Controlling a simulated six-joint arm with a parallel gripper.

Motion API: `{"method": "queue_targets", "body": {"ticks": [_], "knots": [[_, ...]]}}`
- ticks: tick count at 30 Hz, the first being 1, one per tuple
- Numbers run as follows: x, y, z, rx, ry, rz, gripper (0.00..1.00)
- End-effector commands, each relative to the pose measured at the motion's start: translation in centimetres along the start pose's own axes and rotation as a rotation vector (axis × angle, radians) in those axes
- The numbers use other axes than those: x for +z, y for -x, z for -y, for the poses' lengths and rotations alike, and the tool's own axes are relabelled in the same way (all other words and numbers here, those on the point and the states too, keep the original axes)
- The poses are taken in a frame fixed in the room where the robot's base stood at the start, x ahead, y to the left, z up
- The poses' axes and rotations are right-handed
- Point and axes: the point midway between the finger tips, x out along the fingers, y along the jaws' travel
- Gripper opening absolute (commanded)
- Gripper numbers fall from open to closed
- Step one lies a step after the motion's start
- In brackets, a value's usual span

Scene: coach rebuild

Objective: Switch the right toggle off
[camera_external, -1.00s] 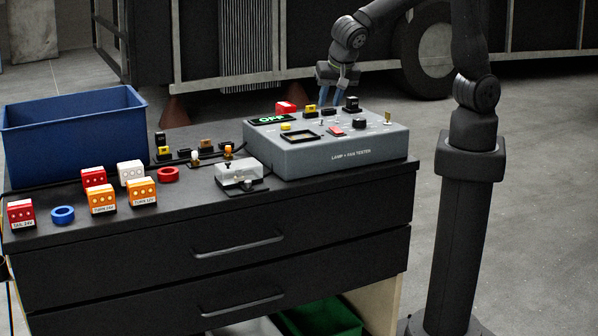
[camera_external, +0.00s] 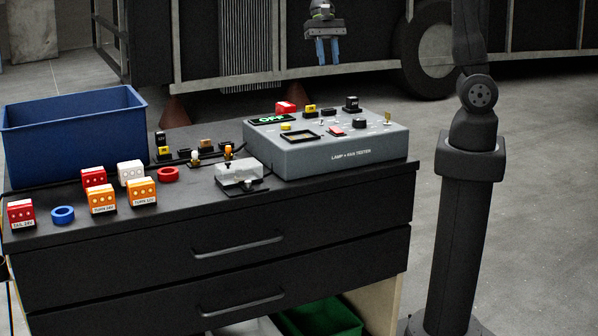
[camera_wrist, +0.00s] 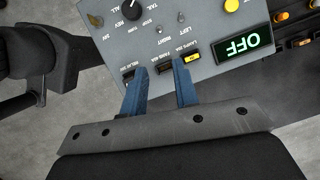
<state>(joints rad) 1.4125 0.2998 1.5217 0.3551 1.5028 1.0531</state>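The grey lamp and fan tester (camera_external: 335,158) sits on the dark bench. It also shows upside down in the wrist view (camera_wrist: 208,22). Its display (camera_external: 272,119) reads OFF in green letters. In the wrist view a small toggle (camera_wrist: 159,30) stands by the LEFT and RIGHT labels; which way it is tilted is too small to tell. My gripper (camera_external: 327,62) hangs above and behind the tester, clear of it. In the wrist view my two blue fingers (camera_wrist: 159,68) are apart with nothing held between them.
Lamp blocks and a blue bin (camera_external: 75,140) are on the left. Air above the tester is free.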

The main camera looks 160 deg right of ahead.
Motion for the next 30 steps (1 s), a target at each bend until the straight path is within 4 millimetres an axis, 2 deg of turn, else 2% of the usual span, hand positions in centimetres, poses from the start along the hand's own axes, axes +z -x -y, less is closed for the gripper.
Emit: {"method": "queue_targets", "body": {"ticks": [12,18,24,30], "knots": [[0.0,-9.3,-0.1,0.006,-0.001,0.0,0.27],[0.0,-13.0,-0.1,0.004,0.0,-0.001,0.27],[0.0,-14.9,-0.1,0.003,-0.001,-0.002,0.27],[0.0,-15.3,0.0,0.001,-0.001,-0.003,0.27]]}}
